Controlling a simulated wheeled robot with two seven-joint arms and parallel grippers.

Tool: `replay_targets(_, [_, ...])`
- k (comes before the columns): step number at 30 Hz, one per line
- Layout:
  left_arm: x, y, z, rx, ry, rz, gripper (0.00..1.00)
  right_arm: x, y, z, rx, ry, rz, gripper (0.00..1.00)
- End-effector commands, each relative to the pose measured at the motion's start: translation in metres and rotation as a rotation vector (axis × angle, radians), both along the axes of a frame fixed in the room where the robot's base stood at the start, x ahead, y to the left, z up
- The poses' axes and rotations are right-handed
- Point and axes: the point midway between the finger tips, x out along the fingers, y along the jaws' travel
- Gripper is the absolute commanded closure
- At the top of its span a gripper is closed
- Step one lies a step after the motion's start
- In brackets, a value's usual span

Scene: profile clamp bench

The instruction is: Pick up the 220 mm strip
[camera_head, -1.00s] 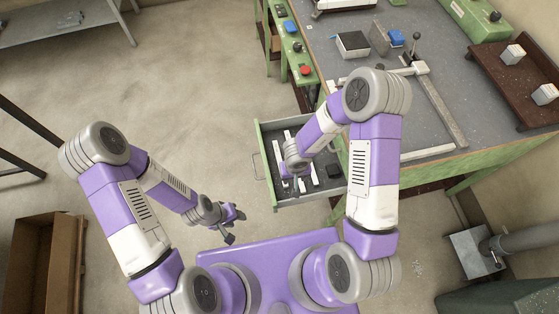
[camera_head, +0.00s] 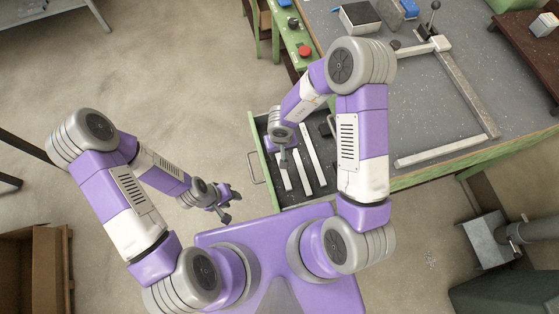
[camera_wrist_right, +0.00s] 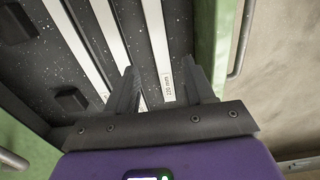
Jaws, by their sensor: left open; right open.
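The 220 mm strip (camera_wrist_right: 158,45) is a pale flat bar whose label shows in the right wrist view. It lies in the open drawer, nearest the drawer's green front; in the head view it is the leftmost strip (camera_head: 286,180). My right gripper (camera_wrist_right: 160,85) is open, its fingers on either side of the strip's line in the wrist view; I cannot tell how far above it they are. In the head view the right gripper (camera_head: 283,155) hides part of the strip. My left gripper (camera_head: 229,204) is open and empty over the floor, left of the drawer.
Two more pale strips lie beside it, the middle one (camera_head: 298,170) and the right one (camera_head: 313,158). Black blocks (camera_wrist_right: 71,100) lie further back in the drawer (camera_head: 258,150). The workbench (camera_head: 455,60), with a metal frame (camera_head: 465,90), stands at the right.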

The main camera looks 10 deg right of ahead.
Motion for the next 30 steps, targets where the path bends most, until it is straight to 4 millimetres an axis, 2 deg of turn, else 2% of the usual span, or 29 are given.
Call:
replay_targets(3, [0.0, 0.0, -0.011, 0.0, 0.0, 0.0, 0.57, 0.0, 0.0, -0.014, -0.001, 0.001, 0.0, 0.47])
replay_targets(8, [0.0, 0.0, -0.019, 0.0, 0.0, 0.0, 0.57, 0.0, 0.001, -0.024, 0.0, 0.0, 0.0, 0.47])
replay_targets(18, [0.0, 0.0, -0.053, 0.0, 0.0, 0.0, 0.57, -0.002, 0.001, -0.063, -0.001, 0.001, 0.001, 0.47])
replay_targets(30, [0.0, 0.0, -0.055, 0.0, 0.0, 0.0, 0.57, -0.001, 0.001, -0.068, -0.001, 0.0, -0.001, 0.48])
